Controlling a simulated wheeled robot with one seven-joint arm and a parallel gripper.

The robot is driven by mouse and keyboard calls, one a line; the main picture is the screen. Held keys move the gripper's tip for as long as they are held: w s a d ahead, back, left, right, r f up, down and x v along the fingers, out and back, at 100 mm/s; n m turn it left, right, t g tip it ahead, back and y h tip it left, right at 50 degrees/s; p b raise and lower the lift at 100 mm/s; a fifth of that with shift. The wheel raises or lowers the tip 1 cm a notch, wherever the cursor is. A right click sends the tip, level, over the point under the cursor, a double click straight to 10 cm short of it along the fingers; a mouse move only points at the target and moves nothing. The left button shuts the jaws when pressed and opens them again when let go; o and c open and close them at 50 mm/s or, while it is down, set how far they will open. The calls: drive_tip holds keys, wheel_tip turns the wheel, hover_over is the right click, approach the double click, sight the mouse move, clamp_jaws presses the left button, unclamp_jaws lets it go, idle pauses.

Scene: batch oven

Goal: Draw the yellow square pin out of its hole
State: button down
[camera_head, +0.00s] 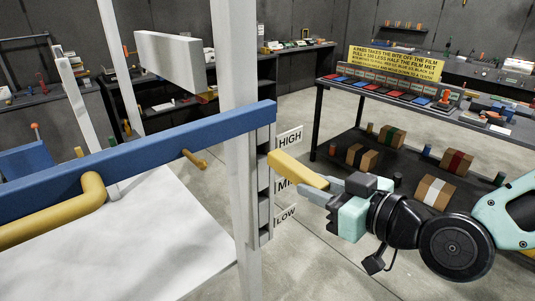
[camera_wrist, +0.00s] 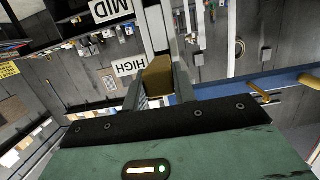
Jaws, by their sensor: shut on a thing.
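The yellow square pin (camera_head: 298,171) extends from beside the grey holed strip (camera_head: 264,205) on the white post to my gripper (camera_head: 330,190). My gripper is shut on the pin's right end. In the wrist view the pin (camera_wrist: 158,76) sits between the two fingers of my gripper (camera_wrist: 159,88). The pin's left end is close to the strip, between the HIGH label (camera_head: 289,138) and the MID label (camera_head: 285,184). I cannot tell whether any of it is still inside a hole. The LOW label (camera_head: 286,215) is below.
A blue beam (camera_head: 150,142) with a yellow bent handle (camera_head: 92,195) crosses the white post (camera_head: 238,60) on the left. A white flat surface (camera_head: 130,240) lies below it. A dark shelf table (camera_head: 420,112) with boxes stands behind my gripper. Open floor lies between.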

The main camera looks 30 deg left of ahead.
drive_tip(key=shift+f+v, duration=0.15)
drive_tip(key=shift+v, duration=0.55)
drive_tip(key=shift+f+v, duration=0.1)
drive_tip(key=shift+v, duration=0.6)
drive_tip(key=shift+d, duration=0.1)
